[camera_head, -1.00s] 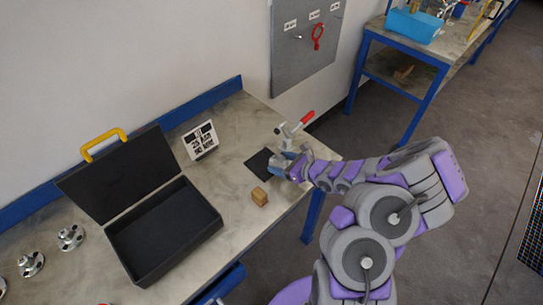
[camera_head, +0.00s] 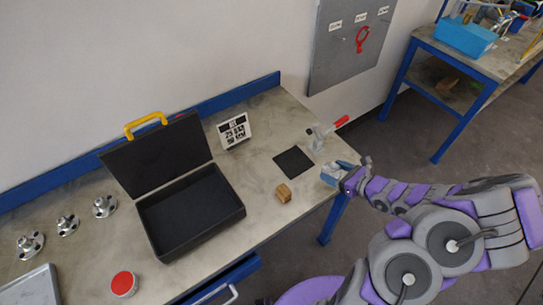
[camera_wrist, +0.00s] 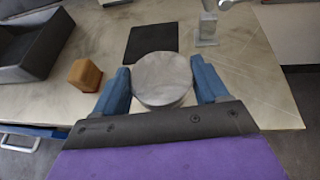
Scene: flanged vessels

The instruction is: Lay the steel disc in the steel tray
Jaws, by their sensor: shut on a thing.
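The steel disc (camera_wrist: 162,82), a round grey piece, sits between the two blue fingers of my gripper (camera_wrist: 160,68) in the wrist view. My gripper is shut on it. In the head view my gripper (camera_head: 337,173) is at the table's right end, to the right of the wooden block and the black mat; the disc is hard to make out there. The steel tray (camera_head: 35,288) lies flat at the lower left of the table, partly cut off by the picture edge. What shows of it looks empty.
An open black case (camera_head: 190,212) stands between my gripper and the tray. A wooden block (camera_head: 284,193), black mat (camera_head: 293,162), red-handled clamp (camera_head: 322,135), printed card (camera_head: 235,131), red-topped can (camera_head: 124,284) and several flanged metal pieces (camera_head: 68,225) are on the table.

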